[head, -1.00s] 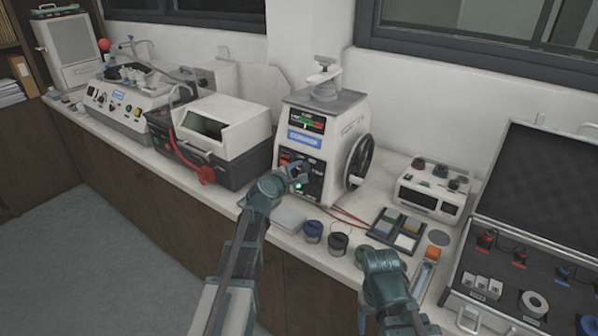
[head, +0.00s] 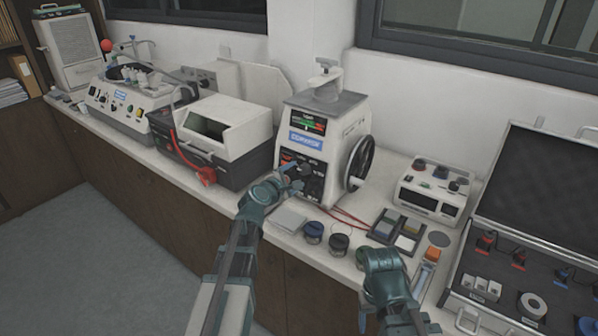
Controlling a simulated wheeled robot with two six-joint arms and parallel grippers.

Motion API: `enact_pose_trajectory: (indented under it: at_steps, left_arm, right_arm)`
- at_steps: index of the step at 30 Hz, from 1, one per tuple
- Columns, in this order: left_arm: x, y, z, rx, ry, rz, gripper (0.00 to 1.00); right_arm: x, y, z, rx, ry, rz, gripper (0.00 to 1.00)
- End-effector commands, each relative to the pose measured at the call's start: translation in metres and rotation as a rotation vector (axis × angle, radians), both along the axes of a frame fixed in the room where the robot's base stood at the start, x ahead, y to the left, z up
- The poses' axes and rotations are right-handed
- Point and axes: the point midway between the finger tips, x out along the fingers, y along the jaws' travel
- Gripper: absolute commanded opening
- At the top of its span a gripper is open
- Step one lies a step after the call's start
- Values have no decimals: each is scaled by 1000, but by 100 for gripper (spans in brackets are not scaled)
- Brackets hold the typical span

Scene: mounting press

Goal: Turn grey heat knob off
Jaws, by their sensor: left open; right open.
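The mounting press (head: 322,150) stands at the middle of the counter, with a dark front control panel, a blue label and a black handwheel (head: 360,163) on its right side. My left gripper (head: 293,178) is open right at the front panel, over its lower left part. The grey heat knob cannot be made out clearly; the gripper covers part of the panel, and I cannot tell whether it touches the knob. My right gripper (head: 372,258) is open and low over the front of the counter, apart from the press.
A white box with knobs (head: 433,190) and an open case (head: 520,270) are at right. A white-lidded machine (head: 225,126) stands close at left.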

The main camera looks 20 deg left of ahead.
Motion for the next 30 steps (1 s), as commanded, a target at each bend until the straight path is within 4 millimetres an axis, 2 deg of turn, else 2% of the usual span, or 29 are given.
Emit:
enact_pose_trajectory:
  at_steps: [1,3,12,18,30]
  left_arm:
    - [-17,2,7,-1,0,3,74]
    - [-32,5,11,-2,0,2,74]
    - [-80,15,24,-1,1,1,74]
    - [-92,18,27,-1,1,0,74]
    - [-93,18,27,0,1,-1,74]
  right_arm:
    - [0,0,7,0,0,0,65]
    - [0,0,11,0,0,0,65]
    - [0,0,24,0,0,0,65]
    - [0,0,27,0,0,0,65]
    - [0,0,27,0,0,0,65]
